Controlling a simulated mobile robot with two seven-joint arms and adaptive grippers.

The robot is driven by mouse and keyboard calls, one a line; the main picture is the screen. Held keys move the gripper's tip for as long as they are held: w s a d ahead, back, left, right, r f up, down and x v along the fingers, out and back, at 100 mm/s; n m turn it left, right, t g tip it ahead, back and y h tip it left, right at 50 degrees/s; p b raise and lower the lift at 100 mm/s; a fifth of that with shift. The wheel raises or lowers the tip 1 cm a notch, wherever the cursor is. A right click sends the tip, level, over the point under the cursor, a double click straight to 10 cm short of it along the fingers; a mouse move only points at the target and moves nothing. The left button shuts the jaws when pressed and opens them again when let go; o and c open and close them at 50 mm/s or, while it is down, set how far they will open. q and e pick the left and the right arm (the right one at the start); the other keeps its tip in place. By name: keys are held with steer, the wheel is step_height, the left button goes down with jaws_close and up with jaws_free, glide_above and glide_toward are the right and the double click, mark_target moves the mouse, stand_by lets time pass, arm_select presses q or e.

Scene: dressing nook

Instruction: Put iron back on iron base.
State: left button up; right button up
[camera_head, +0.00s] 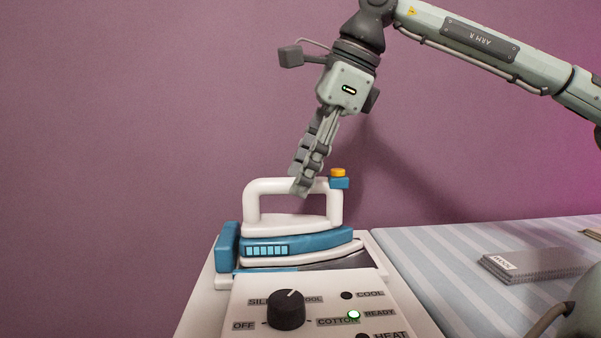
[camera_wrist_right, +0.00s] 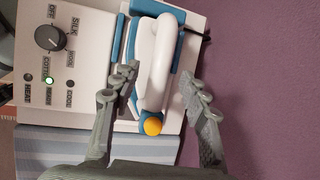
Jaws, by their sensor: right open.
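The iron (camera_head: 296,236) is blue and white with a white loop handle and a yellow button. It sits on the iron base (camera_head: 250,310), a white station with a dark dial and a lit green light. My right gripper (camera_head: 301,190) is at the top of the handle in the head view. In the right wrist view the two fingers of my right gripper (camera_wrist_right: 160,93) are apart, one on each side of the white handle (camera_wrist_right: 157,65), with gaps between. The iron base also shows in the right wrist view (camera_wrist_right: 85,15). My left gripper is out of view.
A striped ironing surface (camera_head: 440,285) extends to the right of the base. A grey folded item with a label (camera_head: 535,264) lies on it. A plain purple wall (camera_head: 130,150) stands behind. The space left of the iron looks clear.

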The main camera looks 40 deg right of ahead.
steer(key=v, duration=1.1)
steer(key=shift+r, duration=0.2)
steer(key=shift+a, duration=0.1)
